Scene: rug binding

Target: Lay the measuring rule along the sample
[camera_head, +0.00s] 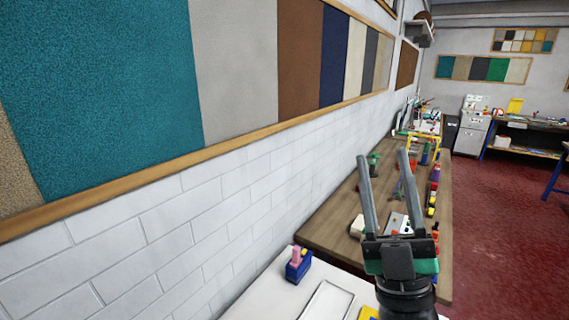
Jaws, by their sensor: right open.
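My right gripper (382,155) rises from the lower right of the head view, its two long grey fingers spread apart with nothing between them. It shows in front of the wooden bench. I cannot make out a measuring rule. Large carpet pieces hang on the wall board, among them a teal one (95,95) and a light grey one (233,70); I cannot tell whether any of them is the sample. My left gripper is out of view.
The wooden bench (330,228) behind carries several spools and small tools. Red floor (500,220) is open at right.

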